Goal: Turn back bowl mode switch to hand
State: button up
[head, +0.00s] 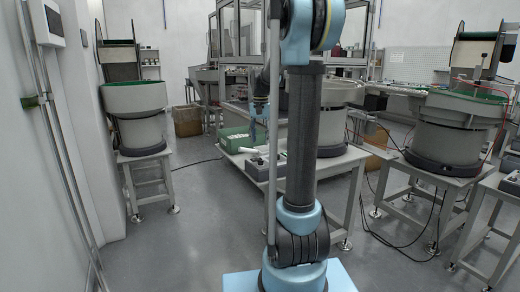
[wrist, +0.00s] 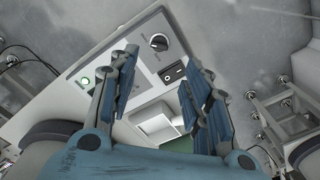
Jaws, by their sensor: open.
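In the wrist view, a control box with a light grey panel lies below my gripper (wrist: 160,62). A round black rotary knob (wrist: 159,42) with a pale pointer mark sits near its far corner, just beyond and between my fingertips. A black rocker switch (wrist: 172,72) sits nearer, between the fingers. A lit green button (wrist: 86,82) is to the left of the left finger. The labels are too small to read. My gripper is open and empty, apart from the knob. In the head view my gripper (head: 259,108) hangs above the bench, partly hidden by my arm.
A vibratory bowl (head: 335,94) stands on the bench (head: 340,162) behind my arm. Other bowl feeders stand left (head: 135,98) and right (head: 455,110). A green crate (head: 236,143) sits on the bench. Cables lie on the floor at right. Floor at left is clear.

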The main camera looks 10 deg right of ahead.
jog(key=shift+r, duration=0.85)
jog(key=s+f+n, duration=0.2)
jog(key=s+f, duration=0.3)
jog(key=s, duration=0.6)
jog(key=s+f+n+t, duration=0.1)
jog(key=s+f, duration=0.5)
jog(key=s, duration=0.6)
jog(key=s+f+n+t, duration=0.1)
jog(key=s+f, duration=0.5)
jog(key=s, duration=0.6)
jog(key=shift+n, duration=0.9)
jog(key=shift+f, duration=0.1)
jog(key=shift+w+f, duration=0.2)
jog(key=shift+w, duration=0.25)
